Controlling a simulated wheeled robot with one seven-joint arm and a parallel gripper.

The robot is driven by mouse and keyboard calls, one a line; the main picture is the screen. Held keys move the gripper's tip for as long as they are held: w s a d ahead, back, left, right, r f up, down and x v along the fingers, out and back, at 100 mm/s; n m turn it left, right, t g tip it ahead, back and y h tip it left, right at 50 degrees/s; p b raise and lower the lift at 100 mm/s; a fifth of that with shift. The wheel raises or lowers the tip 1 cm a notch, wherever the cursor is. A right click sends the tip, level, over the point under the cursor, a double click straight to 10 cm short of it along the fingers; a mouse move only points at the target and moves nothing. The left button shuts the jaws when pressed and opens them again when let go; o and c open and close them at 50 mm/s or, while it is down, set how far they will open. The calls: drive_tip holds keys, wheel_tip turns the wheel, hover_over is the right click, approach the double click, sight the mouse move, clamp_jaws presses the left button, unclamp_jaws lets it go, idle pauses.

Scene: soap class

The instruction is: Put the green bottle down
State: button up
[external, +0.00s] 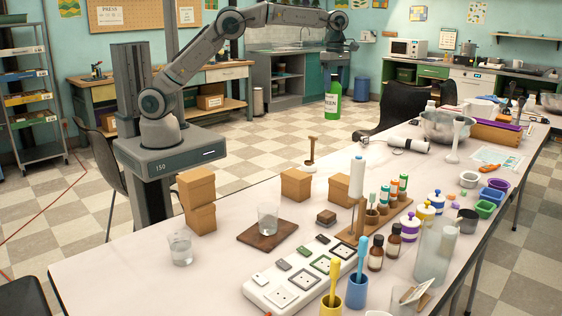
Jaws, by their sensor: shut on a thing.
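No surface shows directly touching the bottle's base.
The long pale table (130,262) carries cardboard boxes (197,203), a wooden board (262,241) with a glass, a white tray (300,277), small bottles and a metal bowl (447,126). A black chair (400,105) stands right of the bottle. The table's left front is clear.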

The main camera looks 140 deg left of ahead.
sight(334, 110)
drive_tip(key=shift+s+a+f, duration=0.15)
drive_tip(key=shift+s+a, duration=0.1)
drive_tip(key=shift+a, duration=0.25)
drive_tip(key=shift+s+a+f, duration=0.1)
drive_tip(key=shift+s+a, duration=0.15)
drive_tip(key=shift+a, duration=0.25)
wheel_tip(334, 110, down, 10)
drive_tip(key=shift+f, duration=0.25)
drive_tip(key=s+a+f+p, duration=0.4)
drive_tip(key=a+f, duration=0.6)
drive_tip(key=f, duration=0.1)
drive_tip(key=shift+s+a+f+p, duration=0.15)
drive_tip(key=shift+s+a+p, duration=0.1)
drive_tip(key=shift+p, duration=0.15)
drive_tip(key=shift+f, duration=0.1)
drive_tip(key=shift+w+f, duration=0.1)
drive_tip(key=shift+f, duration=0.05)
drive_tip(key=o, duration=1.6)
drive_tip(key=shift+c, duration=0.2)
